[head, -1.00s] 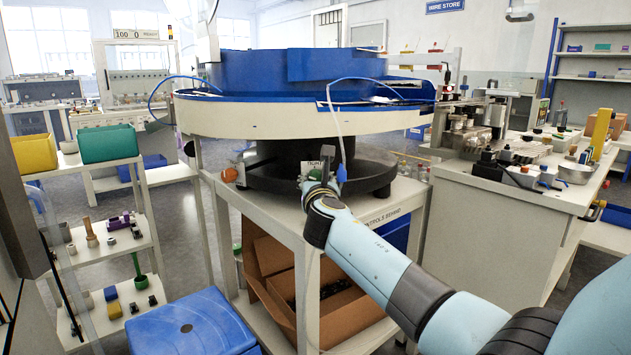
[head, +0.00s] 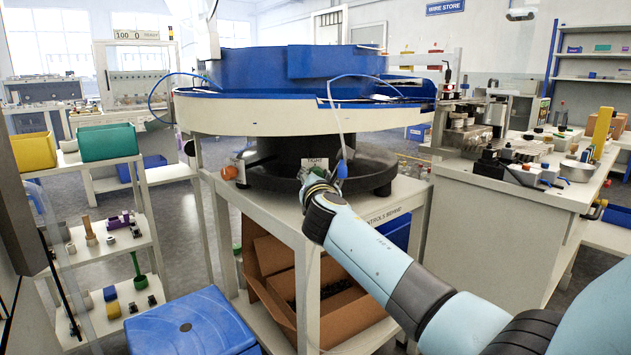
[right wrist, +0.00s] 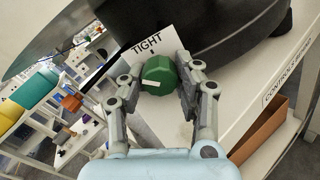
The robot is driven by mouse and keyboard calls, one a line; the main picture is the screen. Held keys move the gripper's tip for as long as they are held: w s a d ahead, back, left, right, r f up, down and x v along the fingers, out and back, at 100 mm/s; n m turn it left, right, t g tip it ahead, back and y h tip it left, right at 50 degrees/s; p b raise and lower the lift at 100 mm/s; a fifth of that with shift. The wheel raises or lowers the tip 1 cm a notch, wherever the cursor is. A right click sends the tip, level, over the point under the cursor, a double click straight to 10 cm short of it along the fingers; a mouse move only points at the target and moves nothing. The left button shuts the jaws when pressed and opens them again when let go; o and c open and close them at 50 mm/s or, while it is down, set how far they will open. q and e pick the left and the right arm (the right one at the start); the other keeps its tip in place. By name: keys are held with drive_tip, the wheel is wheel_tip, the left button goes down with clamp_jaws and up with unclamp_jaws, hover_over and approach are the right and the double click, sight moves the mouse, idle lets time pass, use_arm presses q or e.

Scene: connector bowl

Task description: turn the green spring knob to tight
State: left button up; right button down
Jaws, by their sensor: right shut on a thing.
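The green spring knob (right wrist: 158,72) stands in front of a white plate marked TIGHT (right wrist: 150,45) in the right wrist view. A short white line on the knob's face points leftward in that view, not at the tick under the word TIGHT. My right gripper (right wrist: 160,85) is shut on the knob, one finger on each side. In the head view my right gripper (head: 318,186) is at the front of the bowl stand, just below the TIGHT plate (head: 315,162); the knob is hidden there by my wrist. My left gripper is in neither current view.
The blue and white bowl (head: 270,112) overhangs the knob from above. An orange knob (head: 229,173) sits to the left on the same stand, and also shows in the right wrist view (right wrist: 71,103).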

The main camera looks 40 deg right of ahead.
drive_tip(key=m+b, duration=0.1)
drive_tip(key=m, duration=0.1)
drive_tip(key=shift+f+m, duration=0.1)
drive_tip(key=shift+m, duration=0.3)
drive_tip(key=m+b, duration=0.1)
drive_tip(key=m, duration=0.3)
drive_tip(key=shift+a, duration=0.1)
drive_tip(key=shift+m+b, duration=0.4)
drive_tip(key=shift+m, duration=0.5)
use_arm(q)
drive_tip(key=shift+w+a+f, duration=0.3)
drive_tip(key=shift+w+f, duration=0.1)
drive_tip(key=shift+f, duration=0.15)
drive_tip(key=shift+w+a+f, duration=0.25)
drive_tip(key=shift+w+f, duration=0.15)
drive_tip(key=shift+f, duration=0.15)
use_arm(e)
drive_tip(key=shift+m, duration=0.5)
use_arm(q)
drive_tip(key=shift+s, duration=0.1)
use_arm(e)
drive_tip(key=c, duration=0.9)
unclamp_jaws()
drive_tip(key=shift+r, duration=0.2)
drive_tip(key=shift+c, duration=0.2)
use_arm(q)
drive_tip(key=shift+a, duration=0.1)
use_arm(e)
drive_tip(key=v, duration=1.2)
